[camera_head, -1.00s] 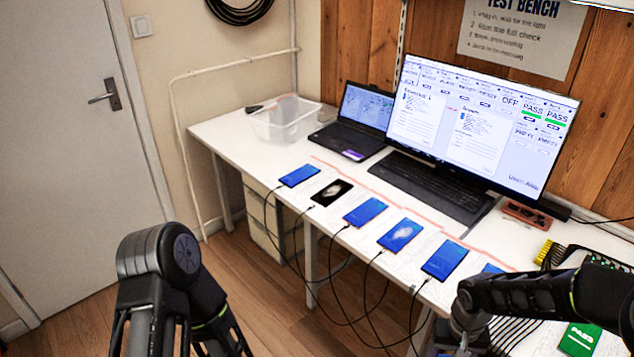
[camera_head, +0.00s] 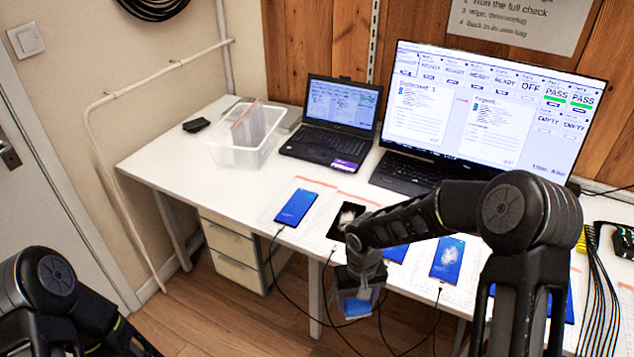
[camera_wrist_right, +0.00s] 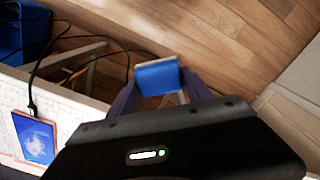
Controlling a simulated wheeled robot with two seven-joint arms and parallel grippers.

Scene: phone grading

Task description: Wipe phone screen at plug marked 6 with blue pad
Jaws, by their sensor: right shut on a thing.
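My right gripper (camera_head: 360,288) hangs in front of the desk's front edge, above the floor, shut on a blue pad (camera_head: 357,306). In the right wrist view the pad (camera_wrist_right: 158,76) sits between the fingers, clear of any phone. Phones lie in a row on the desk: a blue one (camera_head: 296,207), a dark one with a pale smudge (camera_head: 347,213), a blue one partly behind my right arm (camera_head: 396,253), and a blue one with a whitish smudge (camera_head: 448,258). A smudged blue phone shows in the right wrist view (camera_wrist_right: 35,138). Plug numbers are not readable. My left gripper is out of view.
A laptop (camera_head: 328,122), a large monitor (camera_head: 483,108) and a keyboard (camera_head: 408,173) stand behind the phones. A clear bin (camera_head: 240,140) is at the desk's left. Black cables (camera_head: 268,262) hang from the front edge. Drawers (camera_head: 228,240) stand underneath.

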